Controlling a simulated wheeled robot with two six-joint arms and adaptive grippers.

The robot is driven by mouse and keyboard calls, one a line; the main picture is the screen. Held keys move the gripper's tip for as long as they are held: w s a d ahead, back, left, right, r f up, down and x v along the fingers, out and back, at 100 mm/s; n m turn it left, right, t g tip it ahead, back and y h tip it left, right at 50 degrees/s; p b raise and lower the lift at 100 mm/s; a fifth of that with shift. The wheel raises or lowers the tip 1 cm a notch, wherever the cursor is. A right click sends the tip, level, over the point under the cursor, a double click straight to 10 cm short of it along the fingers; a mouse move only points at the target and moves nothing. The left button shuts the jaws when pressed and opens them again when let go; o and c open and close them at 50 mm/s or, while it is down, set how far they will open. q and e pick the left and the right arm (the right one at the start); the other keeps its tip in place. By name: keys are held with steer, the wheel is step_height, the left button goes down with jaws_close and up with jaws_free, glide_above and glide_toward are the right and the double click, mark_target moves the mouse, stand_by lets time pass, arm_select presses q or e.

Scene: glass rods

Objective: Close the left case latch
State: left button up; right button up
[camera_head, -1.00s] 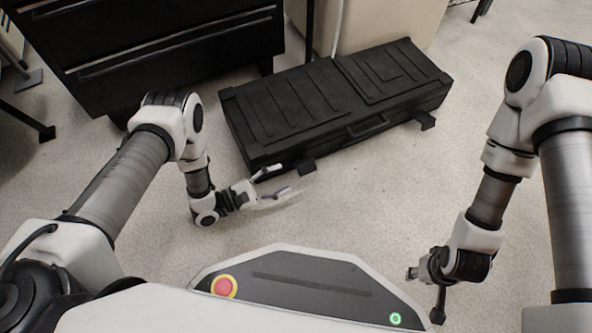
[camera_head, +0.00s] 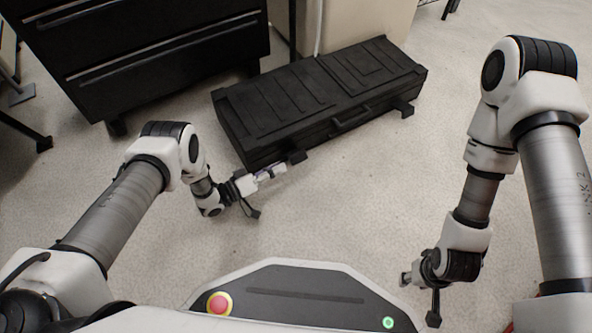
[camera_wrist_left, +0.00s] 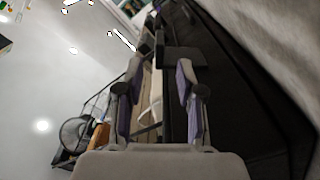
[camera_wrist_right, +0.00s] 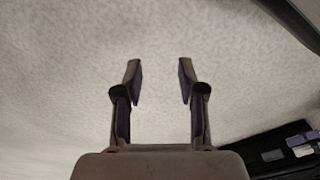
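The long black case (camera_head: 320,100) lies closed-lidded on the floor. Its left latch (camera_head: 297,157) sticks out from the lower front side near the left end, as a dark flap. The right latch (camera_head: 404,108) sticks out similarly near the right end. My left gripper (camera_head: 272,176) is just in front of the left latch. In the left wrist view my left gripper (camera_wrist_left: 158,85) has its fingers apart, with a dark block, apparently the latch (camera_wrist_left: 183,57), just beyond the fingertips. Contact cannot be told. My right gripper (camera_wrist_right: 159,75) is open and empty, far from the case.
A black drawer cabinet (camera_head: 150,50) stands behind the case at left. A beige cabinet (camera_head: 370,25) stands behind it. The floor (camera_head: 340,210) in front of the case is clear. The case wall (camera_wrist_left: 235,90) fills the right of the left wrist view.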

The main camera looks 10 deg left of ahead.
mark_target(299, 159)
arm_select(q)
steer(key=shift+s+d+f, duration=0.1)
steer(key=shift+s+d, duration=0.1)
steer(key=shift+d, duration=0.25)
steer(key=b+x, duration=0.1)
steer(key=x, duration=0.1)
steer(key=b+x, duration=0.1)
steer(key=x, duration=0.1)
steer(key=b+x, duration=0.2)
steer(key=shift+w+d+f, duration=0.25)
steer(key=shift+w, duration=0.1)
arm_select(e)
steer(key=f, duration=0.1)
steer(key=w+f, duration=0.1)
steer(key=f, duration=0.2)
steer(key=shift+w+f, duration=0.1)
steer(key=shift+w, duration=0.25)
arm_select(q)
steer(key=shift+w+d+r, duration=0.1)
steer(key=shift+d, duration=0.05)
jaws_close()
